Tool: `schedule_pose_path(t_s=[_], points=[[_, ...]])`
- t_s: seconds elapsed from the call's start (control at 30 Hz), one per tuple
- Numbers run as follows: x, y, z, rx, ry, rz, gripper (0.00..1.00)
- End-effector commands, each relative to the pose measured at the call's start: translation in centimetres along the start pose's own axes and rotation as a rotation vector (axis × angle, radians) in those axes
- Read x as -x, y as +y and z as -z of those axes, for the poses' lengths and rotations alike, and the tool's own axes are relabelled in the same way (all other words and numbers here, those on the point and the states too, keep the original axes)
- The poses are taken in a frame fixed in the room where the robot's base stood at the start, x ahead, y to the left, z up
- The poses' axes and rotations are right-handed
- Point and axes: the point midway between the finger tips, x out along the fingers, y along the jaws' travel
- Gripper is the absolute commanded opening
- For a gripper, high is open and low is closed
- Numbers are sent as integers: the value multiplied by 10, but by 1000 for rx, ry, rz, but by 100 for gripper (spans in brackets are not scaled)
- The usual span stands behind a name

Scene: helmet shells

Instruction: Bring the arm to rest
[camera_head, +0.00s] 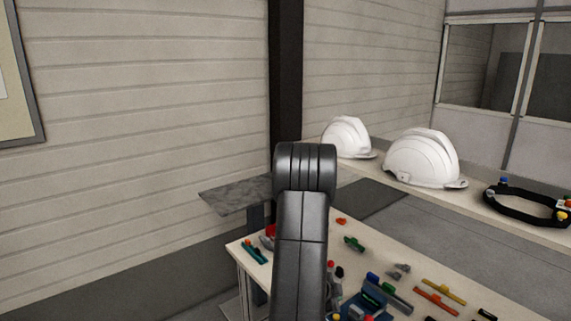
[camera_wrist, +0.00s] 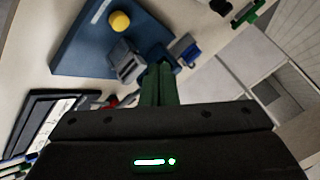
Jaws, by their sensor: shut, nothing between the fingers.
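My gripper (camera_wrist: 159,72) shows in the wrist view, with its dark body across the bottom and its narrow greenish fingers together in the middle. It is shut and empty. The fingertips point toward a blue tray (camera_wrist: 82,42) and a grey part on it; I cannot tell whether they touch anything. In the head view my dark grey arm stands upright in the middle, in front of the table, and my gripper cannot be made out there.
A cream table (camera_head: 383,256) holds several coloured tools and parts, close around my arm. Two white helmet shells (camera_head: 420,158) and a black ring-shaped band (camera_head: 526,206) stand on a shelf at the right. A grey slab (camera_head: 237,195) is at the left, by a dark post (camera_head: 286,75).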

Motion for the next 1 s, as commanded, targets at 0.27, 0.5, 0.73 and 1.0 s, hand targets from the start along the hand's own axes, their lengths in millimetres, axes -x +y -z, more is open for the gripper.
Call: schedule_pose_path(t_s=[0.27,0.5,0.73,1.0], points=[[-16,12,-12,3,-1,-2,0],[-2,2,-2,-1,0,0,0],[-19,14,-14,-1,0,0,0],[-8,6,-6,0,0,0,0]])
